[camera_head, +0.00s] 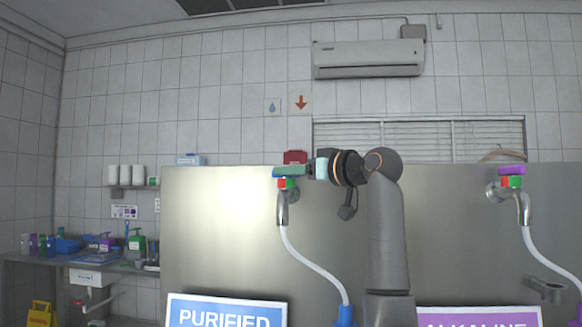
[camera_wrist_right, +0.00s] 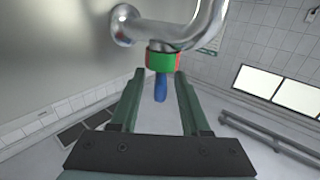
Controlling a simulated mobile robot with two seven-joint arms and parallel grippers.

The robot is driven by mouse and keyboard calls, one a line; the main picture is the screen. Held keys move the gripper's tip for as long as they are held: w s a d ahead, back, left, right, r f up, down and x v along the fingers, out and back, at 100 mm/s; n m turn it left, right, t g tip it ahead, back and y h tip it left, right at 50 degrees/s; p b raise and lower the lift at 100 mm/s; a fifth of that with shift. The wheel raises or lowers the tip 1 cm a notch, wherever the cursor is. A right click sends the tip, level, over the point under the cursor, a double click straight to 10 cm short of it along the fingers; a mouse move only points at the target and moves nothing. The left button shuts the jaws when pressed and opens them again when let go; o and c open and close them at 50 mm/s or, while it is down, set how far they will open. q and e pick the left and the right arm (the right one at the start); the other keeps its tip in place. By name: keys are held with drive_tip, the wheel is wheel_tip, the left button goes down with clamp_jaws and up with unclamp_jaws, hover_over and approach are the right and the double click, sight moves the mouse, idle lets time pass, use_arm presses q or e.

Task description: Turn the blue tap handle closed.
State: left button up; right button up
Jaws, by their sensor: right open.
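The purified-water tap is a chrome spout (camera_head: 282,206) on the steel panel, with a red and green collar (camera_head: 287,183). In the right wrist view the tap pipe (camera_wrist_right: 180,36) crosses the top and the collar (camera_wrist_right: 162,61) shows mostly green. The blue handle (camera_wrist_right: 160,90) sticks out from the collar, between the two fingers, with gaps on both sides. My left gripper is not in view.
A second tap with a purple handle (camera_head: 511,170) stands at the right. White hoses (camera_head: 310,266) hang from both spouts. The steel panel (camera_head: 220,230) lies close behind the tap. A blue PURIFIED sign (camera_head: 225,312) is below. A cluttered counter (camera_head: 95,264) is at the far left.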

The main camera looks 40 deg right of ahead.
drive_tip(key=shift+w, duration=0.25)
clamp_jaws()
idle(0.5)
